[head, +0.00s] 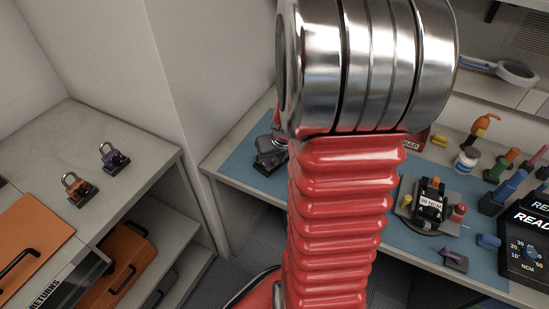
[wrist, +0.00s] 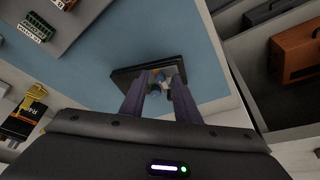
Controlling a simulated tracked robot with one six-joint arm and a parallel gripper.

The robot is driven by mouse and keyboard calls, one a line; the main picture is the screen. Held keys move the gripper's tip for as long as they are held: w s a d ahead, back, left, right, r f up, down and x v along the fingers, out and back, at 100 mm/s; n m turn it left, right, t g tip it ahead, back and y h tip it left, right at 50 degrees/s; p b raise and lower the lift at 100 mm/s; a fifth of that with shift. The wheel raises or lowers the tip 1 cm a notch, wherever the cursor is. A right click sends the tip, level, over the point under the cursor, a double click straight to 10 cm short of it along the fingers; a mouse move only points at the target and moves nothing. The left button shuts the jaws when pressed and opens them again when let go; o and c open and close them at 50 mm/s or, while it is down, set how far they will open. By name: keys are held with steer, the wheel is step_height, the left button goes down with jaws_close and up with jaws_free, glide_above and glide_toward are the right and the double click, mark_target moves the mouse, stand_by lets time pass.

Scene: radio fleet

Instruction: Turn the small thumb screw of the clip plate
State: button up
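In the wrist view, a dark flat plate (wrist: 122,80), which looks like the clip plate, lies on a blue mat. My gripper (wrist: 159,77) reaches over it with its two fingers apart. Small blue and pale parts (wrist: 157,88) show between the fingers. I cannot make out which of them is the thumb screw, or whether a finger touches it. In the head view, dark flat pieces (head: 270,158) lie on the mat's left part, partly behind my red arm. My gripper is not clearly visible there.
The blue mat (head: 238,165) covers the bench. To the right stand a 30 NCM fixture (head: 430,203), a READY tester (head: 528,250) and several colored-handled tools. Two padlocks (head: 79,190) (head: 115,158) sit on the left counter. An orange case (head: 120,262) is on the shelf below.

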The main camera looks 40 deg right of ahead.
jaws_close()
steer(key=shift+w+a+m+g+h, duration=0.1)
steer(key=shift+m+g+h, duration=0.15)
steer(key=shift+m, duration=0.7)
steer(key=shift+w+a+m+g+h, duration=0.15)
steer(key=shift+m+h, duration=0.2)
steer(key=shift+m, duration=0.6)
steer(key=shift+m+g+h, duration=0.4)
steer(key=shift+m+h, duration=0.1)
steer(key=shift+m, duration=1.2)
steer(key=shift+o, duration=0.5)
jaws_free()
steer(key=v, duration=1.3)
steer(key=shift+r, duration=0.4)
steer(key=shift+s+a+n, duration=0.1)
steer(key=shift+n, duration=0.2)
